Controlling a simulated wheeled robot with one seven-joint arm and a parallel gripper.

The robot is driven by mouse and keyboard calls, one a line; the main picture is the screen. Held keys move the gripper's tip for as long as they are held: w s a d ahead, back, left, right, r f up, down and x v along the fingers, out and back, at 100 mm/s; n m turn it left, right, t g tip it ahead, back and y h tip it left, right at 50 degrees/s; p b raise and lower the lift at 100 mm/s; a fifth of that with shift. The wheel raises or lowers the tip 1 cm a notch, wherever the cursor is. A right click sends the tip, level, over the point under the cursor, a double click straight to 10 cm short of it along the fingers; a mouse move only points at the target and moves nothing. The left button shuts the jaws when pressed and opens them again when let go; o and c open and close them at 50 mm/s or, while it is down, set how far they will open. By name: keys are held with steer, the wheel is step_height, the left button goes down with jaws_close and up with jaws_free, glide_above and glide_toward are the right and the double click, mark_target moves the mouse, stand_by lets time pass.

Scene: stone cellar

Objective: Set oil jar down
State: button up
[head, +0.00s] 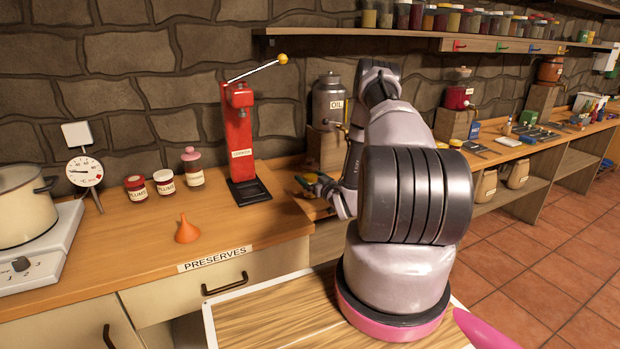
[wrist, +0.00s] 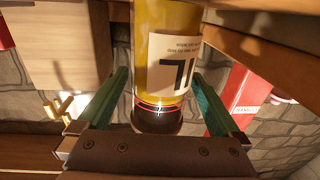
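The oil jar (wrist: 167,55), with yellow contents, a white label and a dark lid, shows in the middle of the wrist view, which is upside down. My gripper (wrist: 160,75) has its two green fingers on either side of the jar, their tips meeting its sides; it looks shut on the jar. The jar's base is out of the wrist view. In the head view my gripper (head: 317,187) is beside the right end of the counter, partly behind my arm; the jar cannot be made out clearly there.
A red press (head: 240,135) stands on the counter (head: 130,240) left of my gripper. A grey oil dispenser (head: 328,101) with a tap stands on a wooden block behind it. Small jars (head: 165,182) and an orange funnel (head: 187,230) are further left.

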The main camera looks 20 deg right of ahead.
steer(key=shift+r, duration=0.1)
steer(key=shift+s, duration=0.3)
steer(key=s+d, duration=0.1)
steer(key=s, duration=1)
steer(key=w+d+r+g+h, duration=0.25)
steer(key=w+r, duration=0.45)
steer(key=r, duration=0.5)
steer(key=s+a+r+m+g+h, duration=0.1)
steer(key=s+a+r+g, duration=0.1)
steer(key=r, duration=0.7)
steer(key=s+a+r+m+g+h, duration=0.1)
steer(key=a+r+g, duration=0.1)
steer(key=r, duration=0.6)
steer(key=s+a+r+m+g, duration=0.2)
steer(key=s+a+r, duration=0.5)
steer(key=s+r, duration=0.4)
steer(key=s+a+r+y, duration=0.1)
steer(key=s+a, duration=0.2)
steer(key=s, duration=0.3)
steer(key=s+a+r+m+g+y, duration=0.1)
steer(key=s+a+y, duration=0.1)
steer(key=s+a, duration=0.2)
steer(key=s+a+r+g+y, duration=0.1)
steer(key=s+a, duration=0.3)
steer(key=s, duration=0.6)
steer(key=shift+s+r+m, duration=0.2)
steer(key=shift+r+m, duration=0.1)
steer(key=shift+r, duration=0.3)
